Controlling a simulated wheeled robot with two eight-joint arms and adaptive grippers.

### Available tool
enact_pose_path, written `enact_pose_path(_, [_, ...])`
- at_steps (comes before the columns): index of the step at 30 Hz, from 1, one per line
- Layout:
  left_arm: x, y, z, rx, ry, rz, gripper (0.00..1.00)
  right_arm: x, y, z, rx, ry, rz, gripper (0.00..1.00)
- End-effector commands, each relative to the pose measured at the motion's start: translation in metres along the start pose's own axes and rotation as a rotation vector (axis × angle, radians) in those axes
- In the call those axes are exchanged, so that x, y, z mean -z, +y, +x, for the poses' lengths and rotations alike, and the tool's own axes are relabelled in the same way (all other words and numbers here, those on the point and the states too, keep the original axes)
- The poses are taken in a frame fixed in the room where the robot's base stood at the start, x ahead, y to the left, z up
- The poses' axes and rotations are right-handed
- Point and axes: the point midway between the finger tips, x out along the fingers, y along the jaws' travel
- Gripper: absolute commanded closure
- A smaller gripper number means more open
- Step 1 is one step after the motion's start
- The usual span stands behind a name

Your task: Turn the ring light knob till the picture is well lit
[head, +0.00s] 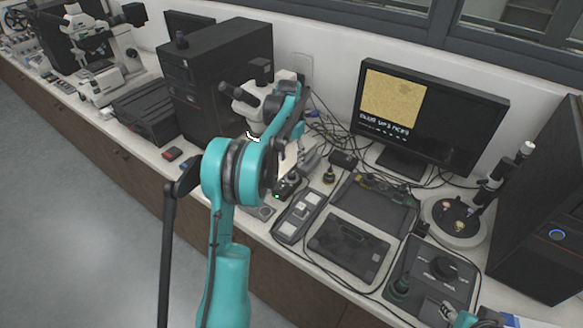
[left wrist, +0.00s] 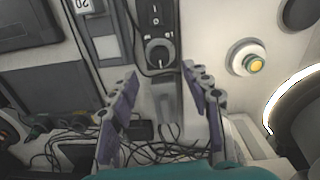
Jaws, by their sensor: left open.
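In the left wrist view a round dark knob (left wrist: 159,52) with a pale mark sits on a narrow dark control box (left wrist: 151,33), below a rocker switch (left wrist: 154,14). My left gripper (left wrist: 159,70) is open and empty, its fingers either side of the line to the knob, tips a little short of it. The ring light (head: 253,137) glows under the microscope (head: 248,100). The monitor (head: 435,118) shows a yellowish, speckled picture. My right gripper (head: 447,311) is partly in view at the lower right; its jaws are unclear.
A black box with a large knob (head: 446,268) and a round-based stand (head: 455,222) are at the right. A flat black tablet (head: 349,248) and a grey device (head: 298,215) lie in front. Cables cross the bench. A black computer tower (head: 217,70) stands behind my arm.

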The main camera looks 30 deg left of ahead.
Motion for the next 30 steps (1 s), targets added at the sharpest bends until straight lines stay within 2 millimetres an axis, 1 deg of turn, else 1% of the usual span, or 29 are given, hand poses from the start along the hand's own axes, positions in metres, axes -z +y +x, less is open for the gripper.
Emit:
enact_pose_path(1, [0.000, 0.000, -0.011, 0.000, 0.000, 0.000, 0.52, 0.000, 0.000, 0.000, 0.000, 0.000, 0.000, 0.60])
enact_pose_path(3, [0.000, 0.000, -0.024, 0.000, 0.000, 0.000, 0.52, 0.000, 0.000, 0.000, 0.000, 0.000, 0.000, 0.60])
enact_pose_path(6, [0.000, 0.000, -0.039, 0.000, 0.000, 0.000, 0.52, 0.000, 0.000, 0.000, 0.000, 0.000, 0.000, 0.60])
enact_pose_path(9, [0.000, 0.000, -0.047, 0.000, 0.000, 0.000, 0.52, 0.000, 0.000, 0.000, 0.000, 0.000, 0.000, 0.60])
enact_pose_path(13, [0.000, 0.000, -0.051, 0.000, 0.000, 0.000, 0.52, 0.000, 0.000, 0.000, 0.000, 0.000, 0.000, 0.60])
enact_pose_path(30, [0.000, 0.000, -0.051, 0.000, 0.000, 0.000, 0.52, 0.000, 0.000, 0.000, 0.000, 0.000, 0.000, 0.60])
